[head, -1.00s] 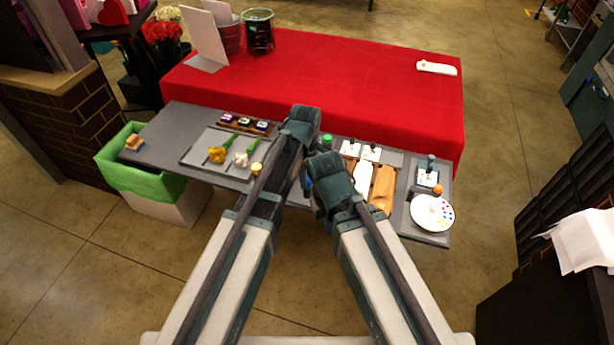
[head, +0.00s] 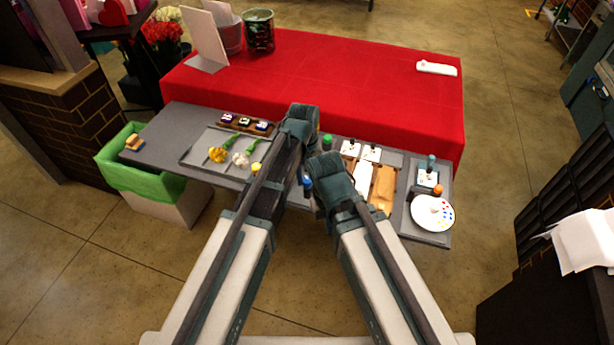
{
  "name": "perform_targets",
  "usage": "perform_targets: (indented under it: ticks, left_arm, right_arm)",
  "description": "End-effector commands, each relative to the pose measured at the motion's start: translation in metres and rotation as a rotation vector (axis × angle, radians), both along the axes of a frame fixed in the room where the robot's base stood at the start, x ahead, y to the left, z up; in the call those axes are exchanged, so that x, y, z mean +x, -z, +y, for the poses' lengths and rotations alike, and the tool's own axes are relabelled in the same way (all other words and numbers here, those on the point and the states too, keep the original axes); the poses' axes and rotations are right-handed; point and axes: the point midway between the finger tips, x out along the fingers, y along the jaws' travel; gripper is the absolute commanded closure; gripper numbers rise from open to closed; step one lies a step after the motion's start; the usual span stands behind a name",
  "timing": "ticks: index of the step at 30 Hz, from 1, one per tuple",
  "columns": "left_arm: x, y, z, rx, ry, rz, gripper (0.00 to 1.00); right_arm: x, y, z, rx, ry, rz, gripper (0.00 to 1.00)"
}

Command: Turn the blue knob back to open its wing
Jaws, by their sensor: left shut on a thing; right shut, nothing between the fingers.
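The blue knob (head: 307,184) shows in the narrow gap between my two arms, at the front of the grey table. Its wing is hidden behind my arms. My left gripper (head: 298,138) is the higher one, by the table's back edge. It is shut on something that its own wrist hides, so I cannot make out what. My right gripper (head: 319,203) is lower, just right of the blue knob. It is shut and empty, its tips mostly hidden under the wrist. I cannot tell whether either gripper touches the knob.
A green knob (head: 327,140) stands right of my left wrist, a yellow one (head: 256,167) left of it. A grey tray (head: 198,158) holds flowers. Brown and white pieces, an orange knob (head: 438,189) and a white palette (head: 421,214) are right. A red-covered table (head: 350,85) stands behind.

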Motion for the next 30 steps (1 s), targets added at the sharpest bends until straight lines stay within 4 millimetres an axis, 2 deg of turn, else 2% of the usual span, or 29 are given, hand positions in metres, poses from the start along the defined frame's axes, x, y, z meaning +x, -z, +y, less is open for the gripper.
perform_targets:
  ticks: [18, 30]
  left_arm:
    - [0.0007, 0.0001, -0.0004, 0.0, 0.529, 0.0, 1.0]
    - [0.0006, 0.0001, -0.0006, 0.0, 0.69, 0.0, 1.0]
  right_arm:
    - [0.0, 0.0001, 0.0, 0.0, 0.0, 0.0, 1.0]
    - [0.0, 0.0001, 0.0, 0.0, 0.0, 0.0, 1.0]
